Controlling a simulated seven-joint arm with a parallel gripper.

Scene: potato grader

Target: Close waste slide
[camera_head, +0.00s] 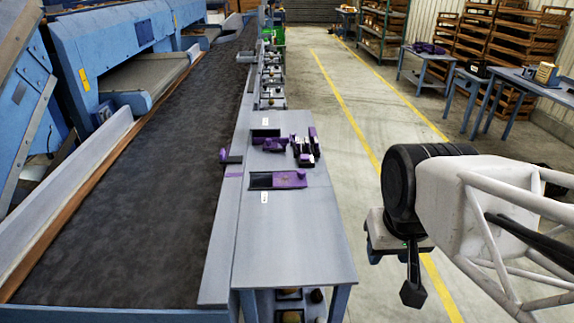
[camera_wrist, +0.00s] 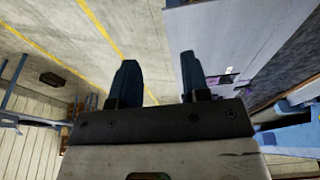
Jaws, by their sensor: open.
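A purple slide plate (camera_head: 290,179) lies flat on the grey bench (camera_head: 290,235), with a dark opening (camera_head: 260,181) showing at its left. Further back is a second dark opening (camera_head: 265,133) with a purple piece (camera_head: 272,145) just in front of it. I cannot tell which of these is the waste slide; the labels are too small to read. My gripper (camera_head: 398,268) is off the bench's right side, over the floor, well apart from the slides. In the wrist view its two dark fingers (camera_wrist: 156,68) stand apart with nothing between them.
Purple and black parts (camera_head: 304,148) stand on the bench right of the back opening. A purple-tipped block (camera_head: 231,157) sits at the conveyor edge. The dark conveyor belt (camera_head: 130,200) runs along the left. The bench's near half is bare, and the floor aisle is clear.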

